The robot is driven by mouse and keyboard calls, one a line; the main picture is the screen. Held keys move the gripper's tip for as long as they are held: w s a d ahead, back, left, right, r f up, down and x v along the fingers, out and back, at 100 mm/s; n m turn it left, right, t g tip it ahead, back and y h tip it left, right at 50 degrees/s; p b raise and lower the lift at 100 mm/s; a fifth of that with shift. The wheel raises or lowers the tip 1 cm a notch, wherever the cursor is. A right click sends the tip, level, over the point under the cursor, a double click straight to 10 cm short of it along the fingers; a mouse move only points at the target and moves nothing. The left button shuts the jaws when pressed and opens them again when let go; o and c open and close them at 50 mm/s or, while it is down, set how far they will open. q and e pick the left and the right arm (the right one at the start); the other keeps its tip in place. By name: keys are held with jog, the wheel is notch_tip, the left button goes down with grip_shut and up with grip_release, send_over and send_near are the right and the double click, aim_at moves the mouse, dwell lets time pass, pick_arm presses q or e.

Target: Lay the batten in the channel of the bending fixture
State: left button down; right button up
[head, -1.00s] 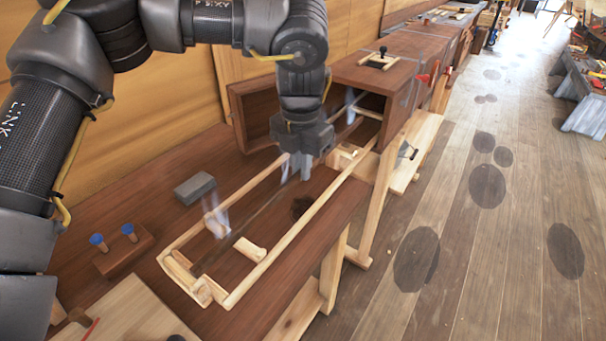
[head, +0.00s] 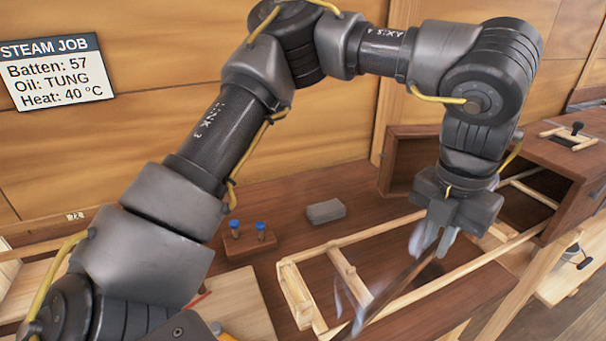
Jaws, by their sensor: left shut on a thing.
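My left gripper (head: 432,242) points down and is shut on the batten. The batten (head: 393,288) is a thin dark strip. It slants from between the fingers down and left towards the picture's bottom edge, over the pale wooden rack (head: 290,290). Its far end behind the gripper is hidden, and whether it touches the rack is unclear. Pale wisps of steam hang by the fingers and the strip. I cannot pick out the bending fixture or its channel for sure. My right gripper is not in view.
The rack runs into the open dark wooden box (head: 410,155) on the right. A grey block (head: 325,211) and a small wooden block with two blue-topped pegs (head: 250,243) stand on the bench. A sign (head: 55,72) on the wall reads Batten: 57, TUNG, 40 °C.

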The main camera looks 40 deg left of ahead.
pick_arm(q)
jog(key=a+f+n, duration=0.3)
jog(key=a+n, duration=0.2)
jog(key=n, duration=1.2)
jog(key=a+f+n, duration=0.3)
jog(key=a+n, duration=0.2)
jog(key=n, duration=1.1)
jog(key=shift+a+n, duration=0.3)
jog(key=shift+n, duration=0.1)
